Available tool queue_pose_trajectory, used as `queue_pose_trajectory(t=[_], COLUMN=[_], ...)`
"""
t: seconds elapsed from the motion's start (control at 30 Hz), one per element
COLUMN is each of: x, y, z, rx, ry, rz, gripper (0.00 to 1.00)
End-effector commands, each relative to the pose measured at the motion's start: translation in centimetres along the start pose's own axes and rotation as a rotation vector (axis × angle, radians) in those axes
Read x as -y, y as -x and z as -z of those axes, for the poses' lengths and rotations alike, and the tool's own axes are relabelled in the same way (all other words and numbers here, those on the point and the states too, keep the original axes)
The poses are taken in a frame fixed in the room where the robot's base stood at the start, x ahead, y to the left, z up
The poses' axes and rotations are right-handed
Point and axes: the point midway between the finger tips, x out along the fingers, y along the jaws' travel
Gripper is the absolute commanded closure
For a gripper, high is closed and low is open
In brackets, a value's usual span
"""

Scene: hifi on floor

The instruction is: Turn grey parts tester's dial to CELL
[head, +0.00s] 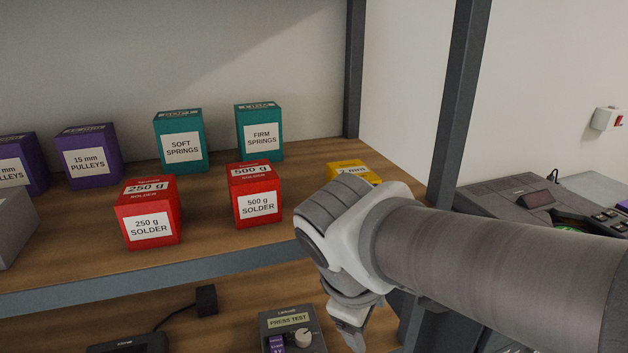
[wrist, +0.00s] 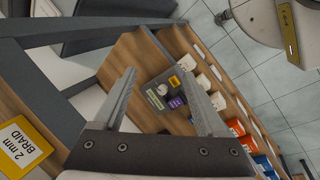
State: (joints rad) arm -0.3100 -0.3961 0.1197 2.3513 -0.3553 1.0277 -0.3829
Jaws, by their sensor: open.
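The grey parts tester (head: 266,323) stands on the lower shelf at the bottom of the head view, cut off by the frame edge. Its display (head: 289,320) reads PRESS TEST. Its pale round dial (head: 302,338) sits beside a purple label (head: 277,343); the dial's setting is too small to read. In the wrist view the tester (wrist: 150,100) lies beyond and between the fingers, apart from them. My gripper (wrist: 158,74) is open and empty. In the head view my gripper (head: 350,335) points down, right of the tester, partly hidden by my arm.
Red solder boxes (head: 150,228), teal springs boxes (head: 180,145) and purple pulleys boxes (head: 88,160) stand on the upper shelf. A yellow braid box (wrist: 22,145) is near my gripper. A grey shelf post (head: 459,100) and the upper shelf's front edge (head: 150,284) are close by.

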Motion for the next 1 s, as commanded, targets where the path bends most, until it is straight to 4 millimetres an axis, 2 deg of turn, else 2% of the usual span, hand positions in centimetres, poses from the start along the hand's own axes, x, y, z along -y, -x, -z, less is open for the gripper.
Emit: queue_pose_trajectory(t=[0.1,0.3,0.8,0.87,1.0], x=[-0.5,-0.7,-0.7,-0.8,-0.8], y=[1.0,1.7,1.9,2.0,2.5], z=[-1.3,-2.3,-2.8,-3.3,-4.8], rx=[-0.033,-0.073,-0.092,-0.109,-0.185], ry=[-0.150,-0.307,-0.380,-0.447,-0.713], rz=[0.018,0.040,0.049,0.056,0.087], gripper=[0.26,0.26,0.26,0.26,0.26])
